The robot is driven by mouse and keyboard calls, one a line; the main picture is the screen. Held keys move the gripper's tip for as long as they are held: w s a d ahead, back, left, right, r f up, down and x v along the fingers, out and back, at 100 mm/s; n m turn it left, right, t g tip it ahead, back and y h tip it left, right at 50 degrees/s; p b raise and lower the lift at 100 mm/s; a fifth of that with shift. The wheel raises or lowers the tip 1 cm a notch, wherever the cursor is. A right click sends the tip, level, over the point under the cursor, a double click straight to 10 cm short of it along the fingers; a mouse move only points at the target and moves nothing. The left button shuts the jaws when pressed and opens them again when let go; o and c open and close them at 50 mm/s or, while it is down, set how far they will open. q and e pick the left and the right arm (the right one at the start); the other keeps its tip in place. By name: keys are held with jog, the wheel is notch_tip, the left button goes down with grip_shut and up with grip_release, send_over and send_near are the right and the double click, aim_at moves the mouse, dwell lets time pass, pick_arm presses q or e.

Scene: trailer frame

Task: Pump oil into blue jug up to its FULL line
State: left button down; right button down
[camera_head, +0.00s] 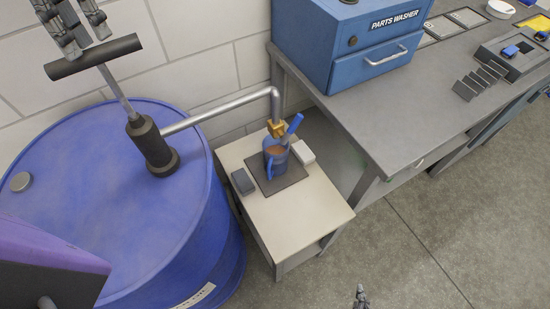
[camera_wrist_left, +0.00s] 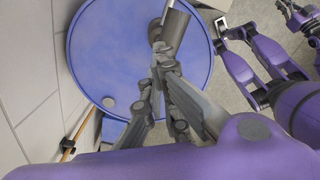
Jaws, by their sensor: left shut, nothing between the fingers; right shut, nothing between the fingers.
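The blue jug (camera_head: 269,167) stands upright on a dark mat (camera_head: 284,184), with brownish oil showing inside. Its FULL line is too small to make out. The brass outlet (camera_head: 277,129) of the pump's spout pipe (camera_head: 222,107) is above the jug, with a blue lever (camera_head: 294,124) beside it. The hand pump (camera_head: 150,145) stands on the blue drum (camera_head: 75,190), its dark T-handle (camera_head: 95,57) raised on a grey rod. My left gripper (camera_head: 82,38) is shut and empty, just above the T-handle; contact is unclear. My right gripper (camera_head: 361,292) is shut and empty at the bottom edge.
The small beige table (camera_head: 310,205) also bears a dark block (camera_head: 243,181) and a white block (camera_head: 303,152). A grey workbench (camera_head: 395,130) with a blue parts washer (camera_head: 345,45) is at the right. The wall is close behind the drum. Floor at lower right is clear.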

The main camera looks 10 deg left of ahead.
aim_at(91, 49)
pick_arm(q)
jog(key=shift+f, duration=1.6)
jog(key=shift+s+f+b, duration=0.1)
jog(key=shift+f+b, duration=0.25)
jog(key=shift+f, duration=2.95)
jog(key=shift+r, duration=1.8)
notch_tip(91, 49, up, 5)
jog(key=shift+r, duration=1.5)
pick_arm(e)
jog(key=shift+s+f, duration=0.3)
jog(key=shift+f, duration=0.1)
jog(key=shift+d, duration=0.15)
pick_arm(q)
jog(key=shift+f, duration=0.1)
jog(key=shift+f, duration=0.4)
